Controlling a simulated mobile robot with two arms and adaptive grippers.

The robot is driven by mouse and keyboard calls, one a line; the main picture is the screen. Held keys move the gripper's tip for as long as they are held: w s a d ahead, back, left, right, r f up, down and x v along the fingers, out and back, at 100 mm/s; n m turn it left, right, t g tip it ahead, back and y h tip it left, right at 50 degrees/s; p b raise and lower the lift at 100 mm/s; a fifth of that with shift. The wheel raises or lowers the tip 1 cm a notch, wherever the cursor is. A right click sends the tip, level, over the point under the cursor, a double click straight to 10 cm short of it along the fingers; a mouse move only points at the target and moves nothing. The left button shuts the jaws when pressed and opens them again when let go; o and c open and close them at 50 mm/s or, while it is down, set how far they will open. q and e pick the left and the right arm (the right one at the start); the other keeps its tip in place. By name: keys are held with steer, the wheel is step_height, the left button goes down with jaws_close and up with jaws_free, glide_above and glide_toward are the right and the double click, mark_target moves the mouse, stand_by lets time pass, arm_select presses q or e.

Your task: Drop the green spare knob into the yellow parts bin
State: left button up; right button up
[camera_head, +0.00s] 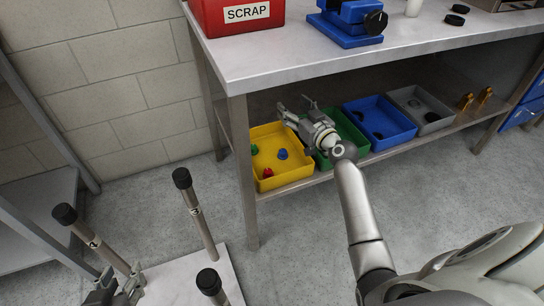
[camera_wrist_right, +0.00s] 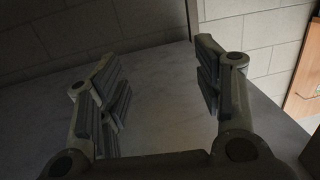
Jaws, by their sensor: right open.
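The yellow parts bin (camera_head: 290,180) stands at the left end of the lower shelf under the bench. A green knob (camera_head: 254,149) lies in it near its left wall, with a blue knob (camera_head: 282,154) and a red knob (camera_head: 267,173). My right gripper (camera_head: 295,107) is over the back right of the yellow bin, beside the green bin. In the right wrist view its fingers (camera_wrist_right: 160,85) are spread apart with nothing between them. My left gripper (camera_head: 118,288) is at the bottom left, partly cut off by the picture's edge; its jaw state is unclear.
A green bin (camera_head: 346,128), a blue bin (camera_head: 380,128) and a grey bin (camera_head: 424,108) stand right of the yellow one. The bench top (camera_head: 300,50) is close above, with a front leg (camera_head: 245,190) by the yellow bin. Black-capped posts (camera_head: 196,212) rise at lower left.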

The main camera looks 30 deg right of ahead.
arm_select(q)
steer(key=shift+r+p, duration=0.3)
steer(key=shift+r, duration=0.05)
arm_select(e)
steer(key=s+a+r+n+g+y, duration=0.2)
steer(key=s+a+r+n+y, duration=0.3)
steer(key=s+a, duration=0.5)
step_height(320, 180, up, 2)
steer(key=s+y, duration=0.1)
steer(key=y, duration=0.2)
steer(key=shift+s+r+n, duration=0.25)
steer(key=shift+s+n, duration=0.15)
steer(key=shift+a+f, duration=0.1)
